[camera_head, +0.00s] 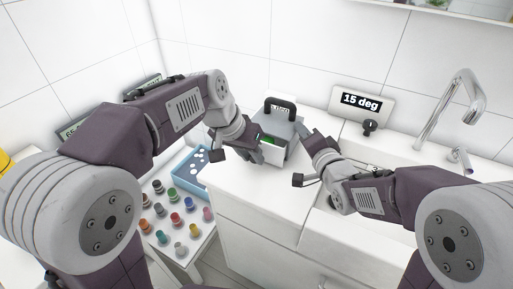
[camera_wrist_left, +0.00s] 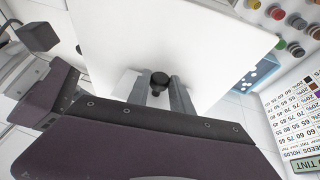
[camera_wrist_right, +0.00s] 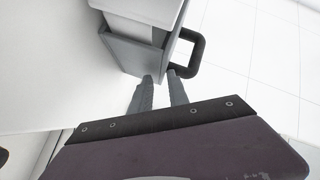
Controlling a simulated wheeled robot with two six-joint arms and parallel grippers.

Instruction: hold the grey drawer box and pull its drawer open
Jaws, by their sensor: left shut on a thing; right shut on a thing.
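The grey drawer box (camera_head: 287,127) stands on the white counter, with a black handle (camera_head: 280,104) on top. Its white drawer (camera_head: 271,152) is partly out, and something green (camera_head: 268,139) shows inside. My left gripper (camera_head: 257,151) is shut on the drawer's black knob (camera_wrist_left: 159,79), between its fingers in the left wrist view. My right gripper (camera_head: 301,130) is shut on the box at its right side; in the right wrist view its fingertips (camera_wrist_right: 163,79) meet the grey box (camera_wrist_right: 128,52) close to the handle (camera_wrist_right: 198,52). The exact contact is partly hidden.
A "15 deg" sign (camera_head: 361,102) and a black knob stand behind, right of the box. A sink with a tap (camera_head: 455,105) is at the right. A blue tray (camera_head: 188,166) and several coloured pots (camera_head: 175,218) are lower left. The counter front (camera_head: 262,203) is clear.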

